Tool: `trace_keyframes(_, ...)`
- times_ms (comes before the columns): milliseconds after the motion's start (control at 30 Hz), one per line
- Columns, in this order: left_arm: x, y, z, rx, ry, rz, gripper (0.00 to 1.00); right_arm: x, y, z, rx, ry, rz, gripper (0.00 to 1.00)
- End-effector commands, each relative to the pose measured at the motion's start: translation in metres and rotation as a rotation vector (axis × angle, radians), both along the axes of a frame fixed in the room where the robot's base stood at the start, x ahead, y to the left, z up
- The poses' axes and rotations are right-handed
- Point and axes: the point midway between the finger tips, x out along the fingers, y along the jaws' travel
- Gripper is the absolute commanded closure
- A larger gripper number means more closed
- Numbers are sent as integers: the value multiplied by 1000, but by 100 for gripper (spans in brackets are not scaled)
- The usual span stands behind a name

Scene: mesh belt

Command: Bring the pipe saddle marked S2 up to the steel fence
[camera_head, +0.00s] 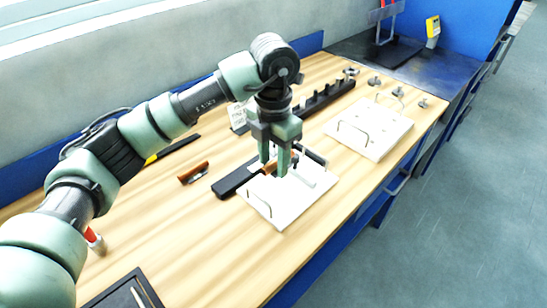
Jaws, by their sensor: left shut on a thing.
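My left gripper (275,168) points down over a white board (285,213) with wire handles. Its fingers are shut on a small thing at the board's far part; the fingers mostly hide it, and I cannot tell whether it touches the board. No S2 mark is readable. A dark straight bar (234,181) lies along the board's left edge, just left of the fingers; I cannot tell whether it is the steel fence. Several small grey metal pieces, one of them here (373,81), stand at the back right. My right gripper is out of view.
A second white board (372,136) with wire handles lies to the right. A long black holder (325,101) with pegs stands behind. A brown-handled item (194,172) lies left of the gripper. The wooden bench top (200,235) is clear at front centre.

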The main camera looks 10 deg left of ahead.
Motion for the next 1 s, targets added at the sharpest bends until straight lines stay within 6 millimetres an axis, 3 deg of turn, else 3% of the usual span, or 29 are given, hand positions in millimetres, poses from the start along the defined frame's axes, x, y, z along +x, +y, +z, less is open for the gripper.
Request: trace_keyframes(1000, 0, 0, -42, -1, -1, 0, 100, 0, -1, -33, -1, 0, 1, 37)
